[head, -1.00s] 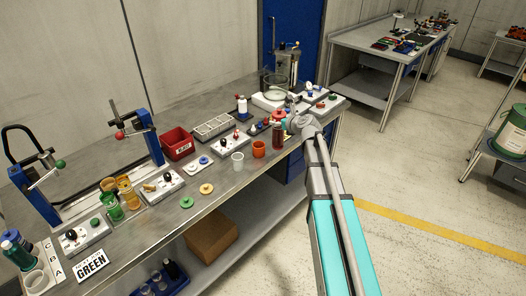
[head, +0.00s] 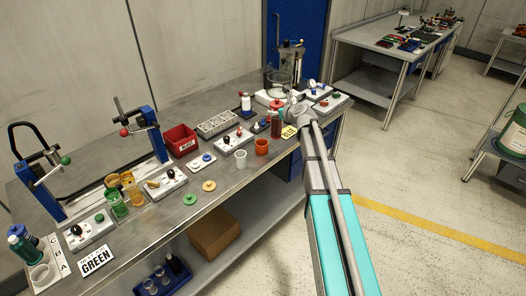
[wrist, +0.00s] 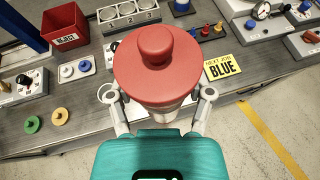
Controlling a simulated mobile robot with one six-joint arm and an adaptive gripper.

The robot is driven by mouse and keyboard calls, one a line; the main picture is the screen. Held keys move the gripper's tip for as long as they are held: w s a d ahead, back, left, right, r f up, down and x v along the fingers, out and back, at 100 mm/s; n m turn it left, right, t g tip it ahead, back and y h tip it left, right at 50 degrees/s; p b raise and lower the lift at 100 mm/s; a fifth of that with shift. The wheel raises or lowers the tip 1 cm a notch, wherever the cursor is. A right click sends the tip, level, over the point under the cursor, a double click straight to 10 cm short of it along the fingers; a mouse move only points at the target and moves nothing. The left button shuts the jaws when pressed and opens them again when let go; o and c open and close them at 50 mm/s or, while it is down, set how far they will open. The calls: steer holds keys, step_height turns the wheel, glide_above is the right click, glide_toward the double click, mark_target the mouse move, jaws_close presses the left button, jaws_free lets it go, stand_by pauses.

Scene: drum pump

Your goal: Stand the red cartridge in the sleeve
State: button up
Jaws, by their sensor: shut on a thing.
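My gripper (wrist: 158,100) is shut on the red cartridge (wrist: 155,68). From above in the wrist view, its wide round red cap and knob hide most of its body. In the head view, a dark red cylinder (head: 276,127) hangs upright below my gripper (head: 287,112), over the front right part of the bench. An orange cup (head: 261,147) and a white cup (head: 240,159) stand to its left, apart from it. I cannot tell which thing is the sleeve.
A yellow card reading "NEXT JOB BLUE" (wrist: 222,66) lies to the right of the cartridge. A red reject bin (wrist: 65,30) and a grey rack (wrist: 128,15) stand behind. Green and yellow discs (wrist: 32,124) lie at left. Bare bench (head: 150,232) shows along the front edge.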

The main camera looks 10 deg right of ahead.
steer(key=w+a+r+p, duration=0.2)
steer(key=w+a, duration=0.2)
steer(key=w, duration=0.5)
steer(key=shift+a+r, duration=0.3)
steer(key=shift+a, duration=0.1)
steer(key=shift+f, duration=0.15)
step_height(320, 180, down, 13)
steer(key=b, duration=1.3)
steer(key=shift+f, duration=0.15)
steer(key=shift+f+b, duration=0.1)
steer(key=shift+b, duration=0.2)
step_height(320, 180, down, 4)
steer(key=b, duration=0.4)
steer(key=shift+f, duration=0.15)
steer(key=shift+f+b, duration=0.2)
steer(key=shift+b, duration=0.15)
steer(key=o, duration=1.3)
steer(key=shift+r, duration=0.1)
steer(key=shift+r, duration=0.15)
